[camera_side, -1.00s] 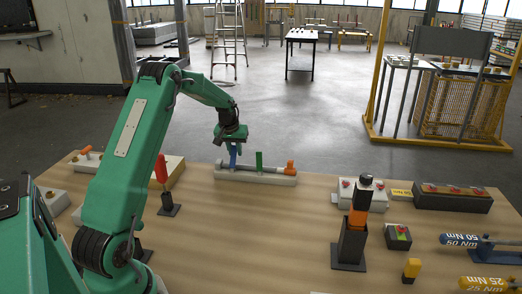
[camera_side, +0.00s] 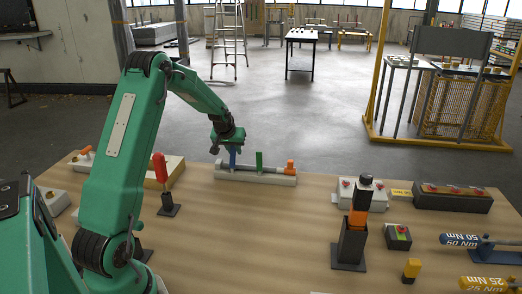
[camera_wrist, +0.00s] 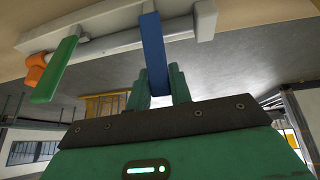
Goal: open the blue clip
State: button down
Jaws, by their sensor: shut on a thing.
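The blue clip (camera_side: 232,157) is a flat blue lever standing at the left part of a pale fixture block (camera_side: 278,180) with a grey bar. In the wrist view the blue clip (camera_wrist: 152,45) runs from the bar down between my fingers. My gripper (camera_side: 232,150) is above the block and shut on the clip's free end. The wrist view shows my gripper (camera_wrist: 159,88) with a finger on each side of that end. The fingers hide part of the clip's tip.
A green clip (camera_side: 259,160) stands on the same bar, apart from my gripper, with an orange end piece (camera_side: 290,167) at the right. A red-handled stand (camera_side: 161,170) is at the left. The tabletop in front of the block is clear.

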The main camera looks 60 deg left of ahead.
aim_at(230, 166)
jog(key=c, duration=1.3)
grip_release()
jog(key=shift+r, duration=0.15)
jog(key=shift+v, duration=3.85)
